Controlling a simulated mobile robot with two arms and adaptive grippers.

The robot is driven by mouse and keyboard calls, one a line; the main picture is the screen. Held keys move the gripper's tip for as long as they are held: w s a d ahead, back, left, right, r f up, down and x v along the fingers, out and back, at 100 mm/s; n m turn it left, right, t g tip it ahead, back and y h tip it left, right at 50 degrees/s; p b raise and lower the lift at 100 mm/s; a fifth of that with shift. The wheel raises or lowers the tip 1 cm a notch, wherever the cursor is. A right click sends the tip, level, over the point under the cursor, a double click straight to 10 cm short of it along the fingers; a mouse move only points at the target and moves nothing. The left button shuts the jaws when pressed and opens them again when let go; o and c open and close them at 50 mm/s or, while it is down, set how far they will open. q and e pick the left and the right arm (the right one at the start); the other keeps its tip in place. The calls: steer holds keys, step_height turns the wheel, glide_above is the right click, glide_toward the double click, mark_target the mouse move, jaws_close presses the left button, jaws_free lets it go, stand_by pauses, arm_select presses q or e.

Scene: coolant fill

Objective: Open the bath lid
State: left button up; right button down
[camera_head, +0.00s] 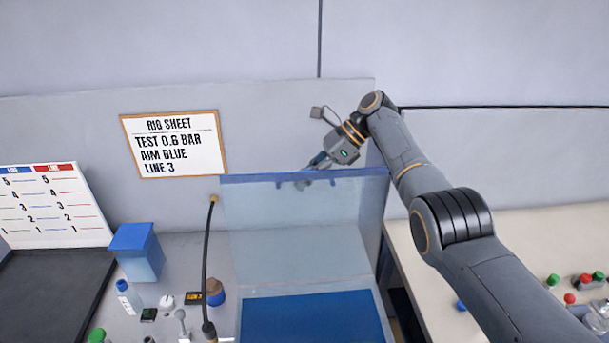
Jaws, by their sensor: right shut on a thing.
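The bath lid (290,215) is a clear, blue-tinted panel with a darker blue top edge. It stands raised, about upright, at the back of the bath (312,318), whose blue area shows below it. My right gripper (308,176) is at the lid's top edge, right of its middle, and is shut on the lid. The fingertips show partly through the clear panel. My left gripper is not in view.
A rig sheet (174,144) hangs on the back wall. A black hose (207,265) stands left of the lid. A blue box (137,252), small bottles and a marked board (50,207) are further left. Several coloured-cap items (587,281) stand on the right counter.

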steer(key=shift+s+f, duration=0.15)
steer(key=shift+s, duration=0.05)
steer(key=c, duration=1.7)
jaws_free()
steer(key=shift+w, duration=0.15)
step_height(320, 180, up, 10)
steer(key=shift+f, duration=0.1)
